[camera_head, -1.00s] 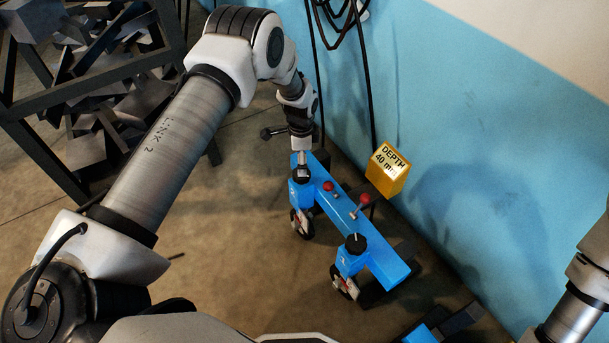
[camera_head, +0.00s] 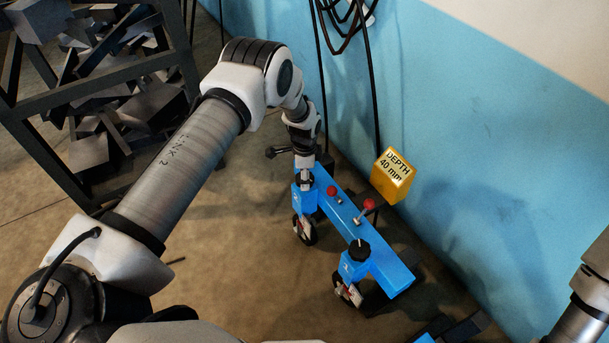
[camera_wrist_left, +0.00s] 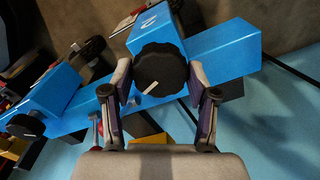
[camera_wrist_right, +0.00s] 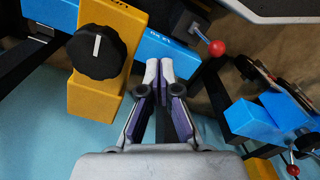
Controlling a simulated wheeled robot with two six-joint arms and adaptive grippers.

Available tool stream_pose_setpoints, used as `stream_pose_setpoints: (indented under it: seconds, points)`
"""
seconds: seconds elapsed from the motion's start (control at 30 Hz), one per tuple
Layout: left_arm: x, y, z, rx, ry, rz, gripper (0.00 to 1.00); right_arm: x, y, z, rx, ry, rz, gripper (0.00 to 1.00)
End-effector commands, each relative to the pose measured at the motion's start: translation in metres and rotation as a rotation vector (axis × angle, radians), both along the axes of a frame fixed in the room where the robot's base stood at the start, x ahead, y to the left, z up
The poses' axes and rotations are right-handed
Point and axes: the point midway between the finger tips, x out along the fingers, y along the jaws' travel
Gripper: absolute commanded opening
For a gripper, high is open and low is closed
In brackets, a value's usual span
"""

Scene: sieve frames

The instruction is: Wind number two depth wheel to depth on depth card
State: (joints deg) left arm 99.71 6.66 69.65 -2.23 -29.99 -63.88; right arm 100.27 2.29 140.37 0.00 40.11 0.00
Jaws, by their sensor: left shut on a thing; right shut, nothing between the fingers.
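The yellow depth card (camera_head: 393,175) stands beside the blue beam in the head view and reads "DEPTH 40 mm". A black wheel knob (camera_wrist_left: 160,70) with a white pointer line sits on the far blue block. That block's white numeral (camera_wrist_left: 149,20) is too small to read surely. My left gripper (camera_head: 305,180) is shut on this knob, one finger on each side in the left wrist view. A second black knob (camera_head: 359,250) tops the near blue block. My right gripper (camera_wrist_right: 159,68) is shut and empty beside a yellow block with a black knob (camera_wrist_right: 96,52).
The blue beam (camera_head: 385,262) carries two red-ball levers (camera_head: 368,204) and small wheels (camera_head: 347,294) below its blocks. The blue wall (camera_head: 480,130) stands close behind. A dark rack of scrap (camera_head: 100,110) is at the left. Brown floor (camera_head: 250,270) in front is clear.

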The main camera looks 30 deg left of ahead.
Motion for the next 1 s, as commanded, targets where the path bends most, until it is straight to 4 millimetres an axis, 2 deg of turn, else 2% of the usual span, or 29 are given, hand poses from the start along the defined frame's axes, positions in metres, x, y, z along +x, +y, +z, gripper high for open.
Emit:
stream_pose_setpoints:
  seconds: [0.37, 1.0]
  points:
    - [-0.0005, 0.0001, -0.0004, -0.001, 0.001, 0.125, 0.24, 0.0000, 0.0000, 0.0017, 0.000, 0.000, 0.000, 0.00]
    - [-0.0013, -0.0005, -0.0007, 0.000, 0.001, 0.695, 0.24, 0.0000, 0.0000, 0.0089, 0.000, 0.000, 0.000, 0.00]
